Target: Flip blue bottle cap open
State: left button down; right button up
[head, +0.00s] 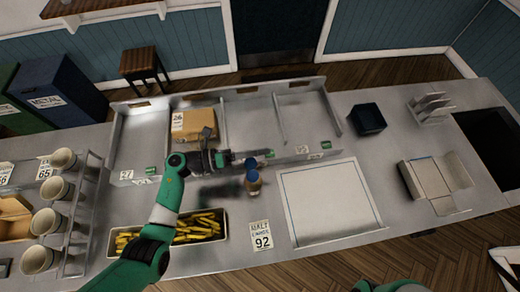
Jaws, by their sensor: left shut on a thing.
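A small bottle (254,183) with an amber-brown body and a blue cap (251,163) is upright near the middle of the counter. I cannot tell whether its base touches the counter. My left arm comes in from the lower left, and its gripper (256,157) lies level across the top of the bottle. The left gripper is shut at the blue cap, and its fingers partly cover the cap. The cap's lid looks closed, but it is too small to be sure. My right gripper is not in view; only a bit of green arm shows at the bottom edge.
A tray of yellow fries (225,233) is left of the bottle, beside a label reading 92 (261,236). A flat white panel (328,201) is to the right. Divided metal bins (232,110) stand behind. Cups (55,190) are racked at left; an open carton (440,180) is at right.

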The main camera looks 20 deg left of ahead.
pick_arm(q)
jog(key=shift+f, duration=0.1)
dwell(0.5)
jog(key=c, duration=1)
grip_release()
jog(key=b+v, duration=0.1)
jog(key=v, duration=1)
jog(key=shift+s+a, duration=0.15)
jog(key=shift+a, duration=0.15)
